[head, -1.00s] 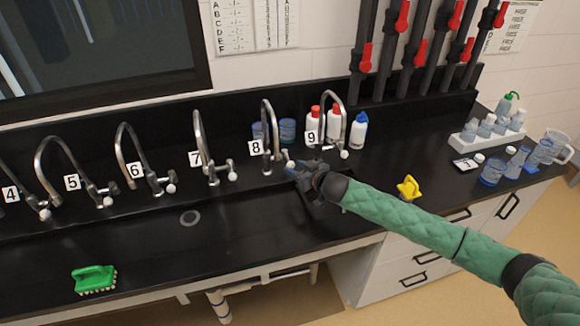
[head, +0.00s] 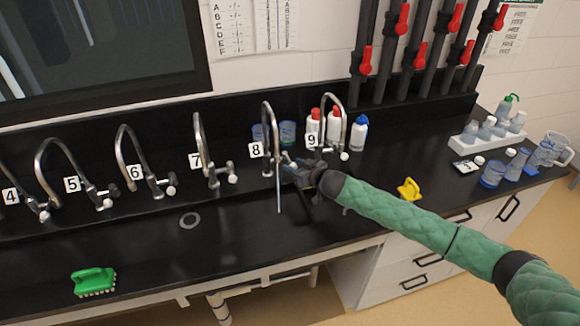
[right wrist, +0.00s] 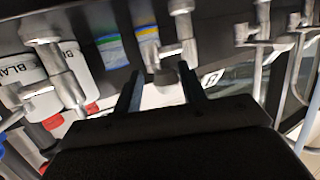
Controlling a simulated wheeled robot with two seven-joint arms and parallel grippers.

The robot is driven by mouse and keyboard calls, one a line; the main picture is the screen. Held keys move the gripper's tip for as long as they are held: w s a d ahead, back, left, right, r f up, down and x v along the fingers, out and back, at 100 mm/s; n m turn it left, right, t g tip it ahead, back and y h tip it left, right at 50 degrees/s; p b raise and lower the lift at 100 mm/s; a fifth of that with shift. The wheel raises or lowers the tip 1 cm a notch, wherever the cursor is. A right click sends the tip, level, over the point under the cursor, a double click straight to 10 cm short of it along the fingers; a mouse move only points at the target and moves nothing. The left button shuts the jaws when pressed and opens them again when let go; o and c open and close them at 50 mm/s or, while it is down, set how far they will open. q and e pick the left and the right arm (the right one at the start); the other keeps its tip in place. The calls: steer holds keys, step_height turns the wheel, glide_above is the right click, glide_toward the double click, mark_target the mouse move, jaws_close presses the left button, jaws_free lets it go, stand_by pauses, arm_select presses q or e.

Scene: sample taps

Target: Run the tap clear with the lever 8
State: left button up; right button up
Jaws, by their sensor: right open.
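Tap 8 (head: 266,118) is a chrome gooseneck beside the number card 8 (head: 257,149). A thin straight stream of water (head: 279,190) falls from its spout toward the sink. My right gripper (head: 288,165) is at the right side of the tap's base, by its lever, which it largely hides in the head view. In the right wrist view the gripper (right wrist: 161,92) is open, with the grey knob end of the lever (right wrist: 165,77) between its fingertips. Contact with the fingers cannot be told. My left gripper is out of view.
Tap 7 (head: 198,145) stands left of tap 8, and tap 9 (head: 328,97) stands to its right with bottles behind. A yellow item (head: 408,189) lies on the counter to the right. A green brush (head: 93,281) lies at the front left.

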steer(key=shift+w+d, duration=0.7)
steer(key=shift+d, duration=0.1)
steer(key=shift+w+d+p, duration=0.3)
steer(key=shift+w+d, duration=0.65)
steer(key=shift+d, duration=0.1)
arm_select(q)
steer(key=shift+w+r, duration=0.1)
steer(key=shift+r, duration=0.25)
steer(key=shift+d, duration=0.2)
arm_select(e)
steer(key=shift+s, duration=0.1)
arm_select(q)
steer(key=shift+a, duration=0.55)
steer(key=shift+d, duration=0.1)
